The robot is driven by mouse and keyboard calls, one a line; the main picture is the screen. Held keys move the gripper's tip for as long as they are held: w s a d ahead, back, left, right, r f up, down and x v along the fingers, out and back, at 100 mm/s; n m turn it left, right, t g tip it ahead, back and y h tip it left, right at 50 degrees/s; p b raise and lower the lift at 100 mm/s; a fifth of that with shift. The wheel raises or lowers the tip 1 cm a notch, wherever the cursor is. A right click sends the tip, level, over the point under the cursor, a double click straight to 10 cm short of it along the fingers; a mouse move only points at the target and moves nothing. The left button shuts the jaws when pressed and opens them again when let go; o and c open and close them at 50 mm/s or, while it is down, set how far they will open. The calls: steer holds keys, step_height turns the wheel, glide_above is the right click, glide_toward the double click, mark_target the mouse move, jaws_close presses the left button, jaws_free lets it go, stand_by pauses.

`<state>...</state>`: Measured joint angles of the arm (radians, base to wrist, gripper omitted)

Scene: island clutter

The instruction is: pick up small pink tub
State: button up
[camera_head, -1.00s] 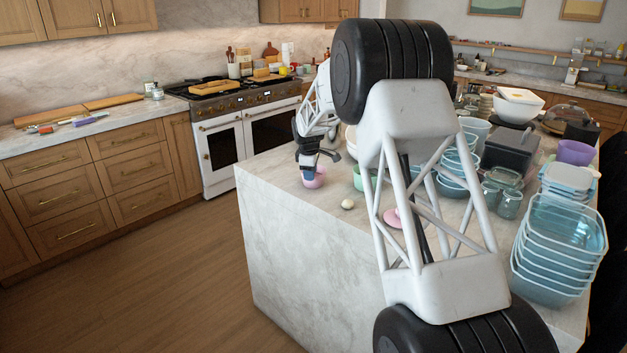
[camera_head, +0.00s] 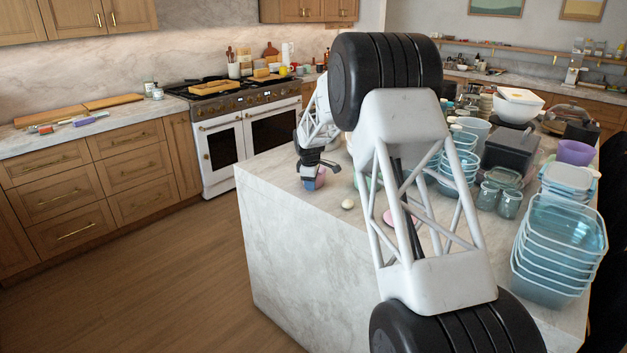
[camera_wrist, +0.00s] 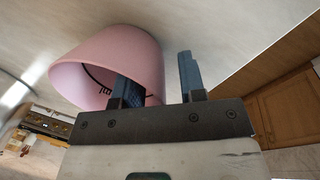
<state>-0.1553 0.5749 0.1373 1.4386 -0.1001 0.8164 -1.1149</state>
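The small pink tub (camera_head: 320,180) stands near the left corner of the marble island, partly hidden by my gripper (camera_head: 311,182). In the wrist view the pink tub (camera_wrist: 95,62) appears tilted on the left, with its open mouth toward the camera. My gripper (camera_wrist: 160,85) is open there. One blue finger reaches inside the tub's mouth and the other is outside, to the right of the wall. The wall lies between the fingers, with a visible gap to the outer finger.
A pale egg-like ball (camera_head: 347,204) and a pink round item (camera_head: 390,217) lie nearby on the island (camera_head: 290,215). Stacked blue containers (camera_head: 560,245), glass jars (camera_head: 509,204) and a dark box (camera_head: 510,150) crowd the right. My arm hides the middle.

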jaws_close()
steer(key=shift+r, duration=0.1)
steer(key=shift+r, duration=0.4)
step_height(320, 180, up, 3)
steer(key=shift+f, duration=0.1)
steer(key=s+d+r, duration=0.1)
steer(key=s+d, duration=0.1)
steer(key=s, duration=1.3)
steer(key=shift+s, duration=0.4)
steer(key=shift+d+r, duration=0.1)
